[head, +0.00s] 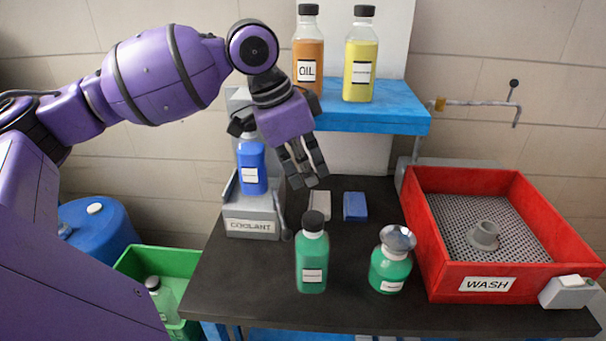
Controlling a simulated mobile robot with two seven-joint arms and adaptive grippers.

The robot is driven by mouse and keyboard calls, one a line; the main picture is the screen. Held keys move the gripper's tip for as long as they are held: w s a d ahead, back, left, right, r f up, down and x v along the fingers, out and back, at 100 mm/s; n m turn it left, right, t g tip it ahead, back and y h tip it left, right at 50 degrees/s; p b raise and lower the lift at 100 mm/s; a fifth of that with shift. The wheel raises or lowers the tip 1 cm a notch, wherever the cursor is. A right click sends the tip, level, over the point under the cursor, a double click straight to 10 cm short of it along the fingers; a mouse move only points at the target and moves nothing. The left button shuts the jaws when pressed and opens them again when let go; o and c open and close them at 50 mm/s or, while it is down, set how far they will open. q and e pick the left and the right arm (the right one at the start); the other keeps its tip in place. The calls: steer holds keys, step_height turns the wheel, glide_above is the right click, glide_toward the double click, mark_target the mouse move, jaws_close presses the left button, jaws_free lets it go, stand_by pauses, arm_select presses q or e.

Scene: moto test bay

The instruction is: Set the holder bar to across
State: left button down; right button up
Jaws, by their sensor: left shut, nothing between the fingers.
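The grey holder (251,224) labelled COOLANT stands at the left of the dark bench. A blue bottle (252,168) with a white label sits upright in it, its top partly behind my left arm. A thin grey lever (285,228) shows at the holder's right side and may be the holder bar; its exact setting is hard to tell. My left gripper (312,182) points down just right of the blue bottle and above the bench, shut and empty. It appears apart from the lever. My right gripper is out of view.
A green bottle (312,262) and a round green flask (390,265) stand at the bench front. A white block (320,206) and blue block (355,206) lie behind them. A blue shelf (400,111) holds two bottles. The red WASH tray (430,238) fills the right.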

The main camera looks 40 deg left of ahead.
mark_target(281, 220)
arm_select(q)
step_height(281, 220, down, 8)
steer(key=s+a, duration=0.1)
steer(key=shift+r+p, duration=0.25)
steer(key=shift+p, duration=0.15)
stand_by(0.4)
